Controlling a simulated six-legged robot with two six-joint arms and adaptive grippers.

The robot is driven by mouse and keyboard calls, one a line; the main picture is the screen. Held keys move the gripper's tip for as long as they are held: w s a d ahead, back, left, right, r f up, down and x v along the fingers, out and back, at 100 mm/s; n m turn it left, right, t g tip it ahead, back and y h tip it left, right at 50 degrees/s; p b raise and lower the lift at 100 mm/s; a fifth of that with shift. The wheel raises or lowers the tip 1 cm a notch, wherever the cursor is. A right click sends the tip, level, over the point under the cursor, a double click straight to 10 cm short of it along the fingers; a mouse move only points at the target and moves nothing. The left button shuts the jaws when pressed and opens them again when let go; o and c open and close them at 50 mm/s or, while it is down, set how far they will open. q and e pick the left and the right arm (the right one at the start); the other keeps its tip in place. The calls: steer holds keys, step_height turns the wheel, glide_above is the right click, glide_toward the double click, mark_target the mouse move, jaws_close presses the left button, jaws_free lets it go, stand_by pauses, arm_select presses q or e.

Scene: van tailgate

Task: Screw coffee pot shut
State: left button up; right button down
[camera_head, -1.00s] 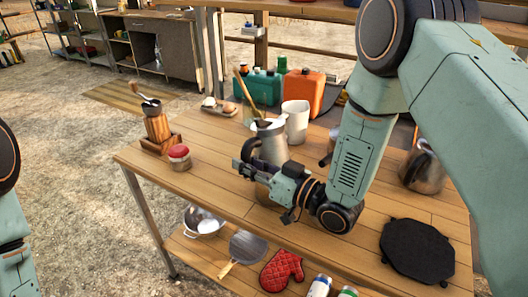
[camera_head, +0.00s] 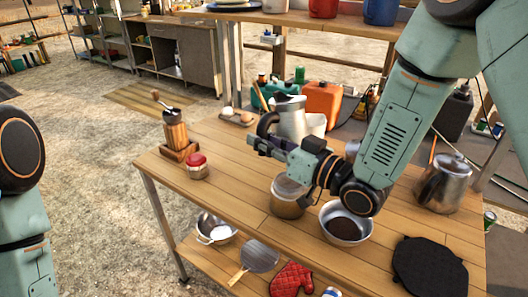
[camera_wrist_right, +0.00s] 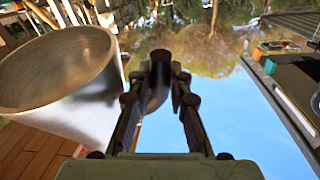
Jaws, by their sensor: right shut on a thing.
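The silver upper part of the coffee pot (camera_head: 290,119), with a dark handle (camera_head: 265,124), is in the head view just behind my right gripper (camera_head: 262,146). My right gripper is shut on the dark handle. In the right wrist view the handle (camera_wrist_right: 160,78) is between the fingers, and a wide metal cylinder (camera_wrist_right: 60,75) with an open round end is on the left. The pot appears raised above the table. I cannot make out a separate pot base. My left gripper is out of view; only part of that arm shows.
A clear jar with brown contents (camera_head: 287,204) and a metal bowl with dark contents (camera_head: 345,223) stand below my right wrist. A kettle (camera_head: 441,187), red-lidded jar (camera_head: 197,167), wooden grinder (camera_head: 175,130) and black trivet (camera_head: 428,266) are on the wooden table (camera_head: 230,185).

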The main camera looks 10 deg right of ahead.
steer(key=shift+n+y, duration=0.7)
steer(key=shift+y, duration=0.2)
steer(key=d+f+b, duration=0.2)
steer(key=d+b, duration=0.1)
steer(key=b, duration=0.6)
steer(key=shift+f, duration=0.35)
steer(key=s+n+g+y+b, duration=0.1)
steer(key=y, duration=0.1)
steer(key=s+a+n+g+y+b, duration=0.1)
steer(key=s+n, duration=0.1)
steer(key=shift+s+a+f+g+y, duration=0.1)
steer(key=shift+s+a+g+y, duration=0.1)
steer(key=shift+s+g+y, duration=0.15)
steer(key=shift+w+f, duration=0.1)
